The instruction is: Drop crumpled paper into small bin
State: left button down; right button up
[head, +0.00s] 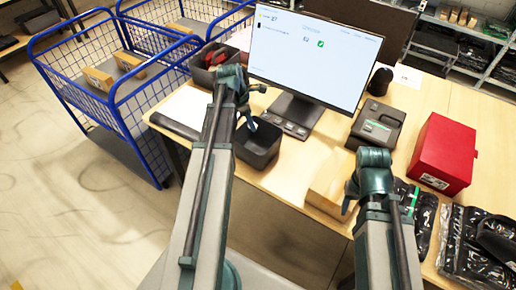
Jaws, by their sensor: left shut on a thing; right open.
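The small dark bin (257,150) stands on the table just in front of the monitor. My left gripper (252,124) points down at the bin's opening, with its fingertips at or just above the far rim. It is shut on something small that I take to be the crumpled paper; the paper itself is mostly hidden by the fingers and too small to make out. My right gripper (347,207) is open and empty, low beside a cardboard box (326,197) near the table's front edge.
A monitor (308,58) stands behind the bin. A black device (376,127) and a red box (442,155) are to the right. Bagged dark clothing (470,245) lies at the front right. Blue wire carts (105,85) stand left of the table.

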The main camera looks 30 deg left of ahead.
pick_arm(q)
jog(key=shift+f+b, duration=1.1)
jog(key=shift+f, duration=0.4)
jog(key=shift+c, duration=2.2)
grip_release()
jog(key=shift+r, duration=0.25)
jog(key=p+v, duration=1.3)
jog(key=shift+r, duration=0.25)
jog(key=shift+s, duration=0.1)
